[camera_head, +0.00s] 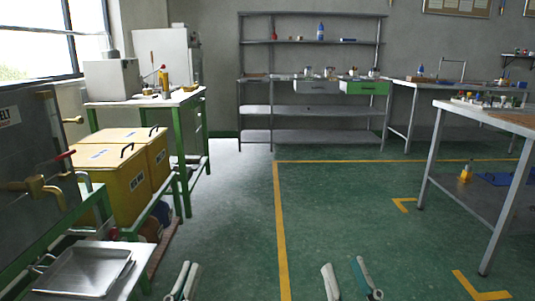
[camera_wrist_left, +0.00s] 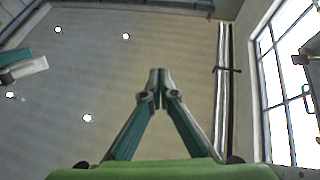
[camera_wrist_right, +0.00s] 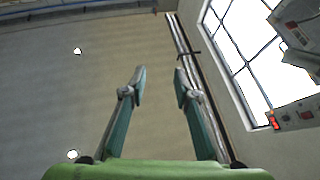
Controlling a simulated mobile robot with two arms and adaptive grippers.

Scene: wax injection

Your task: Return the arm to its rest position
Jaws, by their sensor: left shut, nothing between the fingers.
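My left gripper (camera_head: 190,266) shows at the bottom of the head view, left of centre, with its fingertips together and nothing between them. In the left wrist view its fingers (camera_wrist_left: 158,74) meet at the tips. My right gripper (camera_head: 343,264) is at the bottom of the head view, right of centre, with its fingers apart and empty. In the right wrist view there is a clear gap between its fingers (camera_wrist_right: 160,76). Both grippers point upward, and both wrist views look up at the ceiling and a window. Neither gripper touches anything.
A metal tray (camera_head: 85,272) lies on a low bench at lower left, beside yellow bins (camera_head: 125,190). A green-legged table (camera_head: 150,98) stands behind. Metal shelving (camera_head: 313,110) lines the back wall. A workbench (camera_head: 500,118) stands at right. The green floor (camera_head: 340,215) ahead is clear.

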